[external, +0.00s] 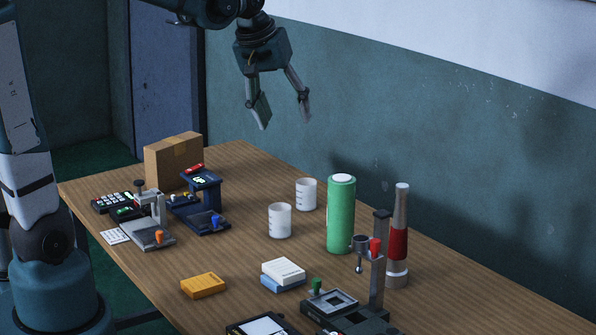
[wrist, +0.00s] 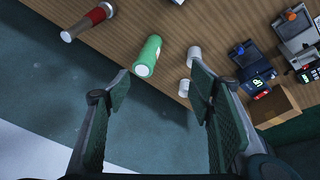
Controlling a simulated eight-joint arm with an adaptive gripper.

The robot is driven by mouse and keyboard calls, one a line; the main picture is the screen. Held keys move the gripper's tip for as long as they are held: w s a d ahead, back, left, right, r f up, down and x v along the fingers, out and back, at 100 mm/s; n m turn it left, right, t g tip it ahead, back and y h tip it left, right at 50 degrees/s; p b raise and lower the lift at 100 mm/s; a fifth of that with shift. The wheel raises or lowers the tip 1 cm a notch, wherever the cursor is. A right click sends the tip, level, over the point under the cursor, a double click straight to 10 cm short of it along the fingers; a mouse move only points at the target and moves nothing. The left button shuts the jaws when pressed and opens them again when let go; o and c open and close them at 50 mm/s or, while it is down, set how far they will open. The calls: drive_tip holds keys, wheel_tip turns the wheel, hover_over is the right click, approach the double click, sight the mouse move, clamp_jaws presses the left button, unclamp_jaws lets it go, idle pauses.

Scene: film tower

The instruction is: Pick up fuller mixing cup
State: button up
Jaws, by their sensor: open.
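Two white mixing cups with dark graduation marks stand upright on the wooden table. The nearer cup (external: 280,220) is left of the green cylinder, and the farther cup (external: 306,194) stands behind it to the right. In the wrist view one cup (wrist: 194,55) is farther onto the table and the other cup (wrist: 185,88) is by the table edge. I cannot tell how full either cup is. My gripper (external: 286,122) is open and empty, high above the far side of the table. Its spread fingers (wrist: 160,85) frame the wrist view.
A tall green cylinder (external: 341,215) stands right of the cups. A red and silver tube (external: 398,240) and a stand (external: 380,265) are farther right. A cardboard box (external: 173,160) and small devices (external: 205,200) are at left. White and blue boxes (external: 283,272) and a yellow block (external: 203,286) lie nearer.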

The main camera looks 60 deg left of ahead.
drive_tip(key=w+a+f+n+g, duration=0.1)
drive_tip(key=w+a+f+n, duration=0.25)
drive_tip(key=w+a, duration=0.45)
drive_tip(key=n+g, duration=0.3)
drive_tip(key=n, duration=0.5)
hover_over(306, 194)
drive_tip(key=w+a, duration=0.2)
drive_tip(key=a, duration=0.1)
wheel_tip(306, 194, down, 25)
drive_tip(key=shift+d+f+h, duration=0.2)
drive_tip(key=shift+h, duration=0.1)
drive_tip(key=shift+f, duration=0.1)
drive_tip(key=shift+f, duration=1.2)
drive_tip(key=shift+f, duration=0.15)
drive_tip(key=shift+f+b, duration=0.35)
drive_tip(key=shift+f, duration=2.1)
